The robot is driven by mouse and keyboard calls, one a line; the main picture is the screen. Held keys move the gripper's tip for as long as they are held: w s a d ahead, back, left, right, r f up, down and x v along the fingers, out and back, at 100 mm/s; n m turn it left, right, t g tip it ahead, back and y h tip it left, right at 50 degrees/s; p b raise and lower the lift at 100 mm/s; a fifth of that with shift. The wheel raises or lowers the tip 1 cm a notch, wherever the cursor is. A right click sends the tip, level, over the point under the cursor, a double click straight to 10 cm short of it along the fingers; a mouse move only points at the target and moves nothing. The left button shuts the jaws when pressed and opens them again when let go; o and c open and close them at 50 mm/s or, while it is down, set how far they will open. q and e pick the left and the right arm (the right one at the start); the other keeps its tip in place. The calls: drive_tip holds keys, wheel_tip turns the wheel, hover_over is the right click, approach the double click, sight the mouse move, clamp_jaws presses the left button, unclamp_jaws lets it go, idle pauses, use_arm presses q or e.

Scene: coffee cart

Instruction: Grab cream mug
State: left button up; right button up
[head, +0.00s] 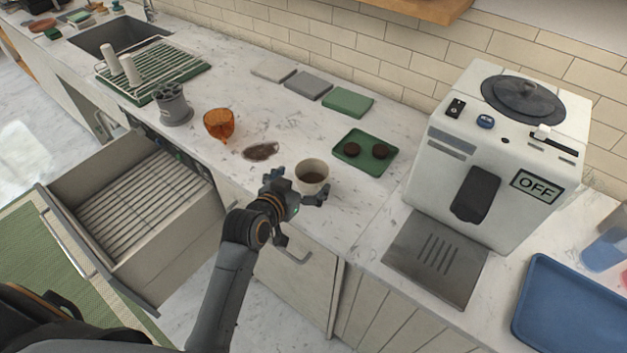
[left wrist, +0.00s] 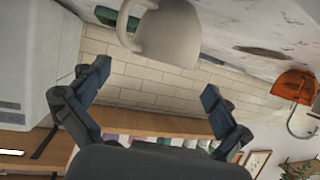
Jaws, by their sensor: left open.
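The cream mug (head: 312,176) stands upright on the marble counter with dark liquid inside. My left gripper (head: 298,190) is open at its near side, with one finger to the left of the mug and the other to its lower right. In the left wrist view the mug (left wrist: 168,35) is in front of the open gripper (left wrist: 156,82), off toward the top of the picture, and not held. Its handle (left wrist: 128,22) shows at the left of the mug there. My right gripper is not in view.
Left of the mug are a brown spill (head: 261,151) and an orange cup (head: 218,124). Behind it is a green tray (head: 366,136) with two dark discs. The coffee machine (head: 480,190) stands to the right. An open drawer (head: 140,220) juts out at left.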

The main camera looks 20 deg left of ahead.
sight(319, 166)
use_arm(q)
drive_tip(key=shift+w+f, duration=0.15)
drive_tip(key=shift+w, duration=0.2)
drive_tip(key=shift+f+p+x, duration=0.15)
drive_tip(key=shift+p+x, duration=0.25)
drive_tip(key=shift+x, duration=0.8)
drive_tip(key=shift+f+p+x, duration=0.15)
drive_tip(key=shift+p+x, duration=0.25)
drive_tip(key=shift+x, duration=0.75)
drive_tip(key=shift+s+a, duration=0.1)
drive_tip(key=shift+a, duration=0.05)
drive_tip(key=c, duration=1.3)
drive_tip(key=shift+r, duration=0.1)
drive_tip(key=shift+c, duration=0.2)
